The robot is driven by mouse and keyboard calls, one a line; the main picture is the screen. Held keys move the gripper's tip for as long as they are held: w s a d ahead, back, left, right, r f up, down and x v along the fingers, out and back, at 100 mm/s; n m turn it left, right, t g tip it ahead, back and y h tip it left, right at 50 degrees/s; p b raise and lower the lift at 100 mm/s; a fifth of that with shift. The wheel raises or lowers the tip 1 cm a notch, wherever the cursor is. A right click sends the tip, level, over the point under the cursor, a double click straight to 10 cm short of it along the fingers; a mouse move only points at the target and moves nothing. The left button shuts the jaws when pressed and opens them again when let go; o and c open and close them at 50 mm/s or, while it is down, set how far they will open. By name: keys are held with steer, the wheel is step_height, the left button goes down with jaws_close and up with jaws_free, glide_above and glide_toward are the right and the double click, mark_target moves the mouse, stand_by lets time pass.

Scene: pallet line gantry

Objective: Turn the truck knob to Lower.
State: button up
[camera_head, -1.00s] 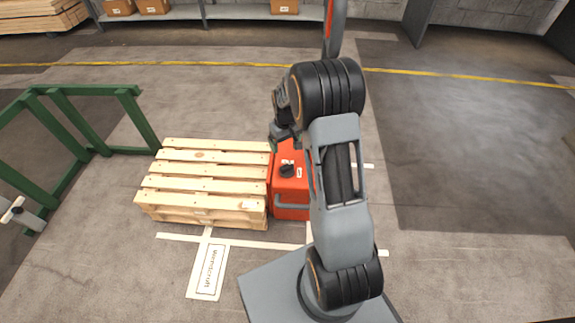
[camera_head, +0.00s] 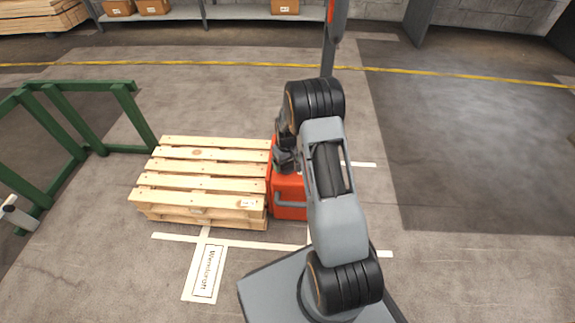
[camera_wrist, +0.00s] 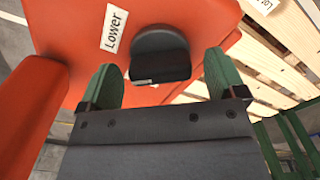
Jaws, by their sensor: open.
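The orange pallet truck (camera_head: 288,199) stands against the right end of the pallet, partly hidden behind my arm in the head view. In the wrist view its orange top (camera_wrist: 75,30) carries a white "Lower" label (camera_wrist: 115,27) and, to the right of it, a round black knob (camera_wrist: 160,55). The knob has a pale mark on its near edge. My gripper (camera_wrist: 163,82) is open, with one green fingertip on each side just short of the knob; contact cannot be told. In the head view my gripper (camera_head: 285,160) is over the truck's top and covers the knob.
The wooden pallet (camera_head: 200,182) lies left of the truck. A green rail frame (camera_head: 75,120) stands farther left. A white floor sign (camera_head: 206,272) lies in front of the pallet. The floor on the right (camera_head: 480,150) is clear. A shelf with boxes (camera_head: 285,6) is at the back.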

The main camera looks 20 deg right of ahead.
steer(key=shift+f, duration=0.3)
steer(key=shift+d, duration=0.1)
steer(key=c, duration=0.9)
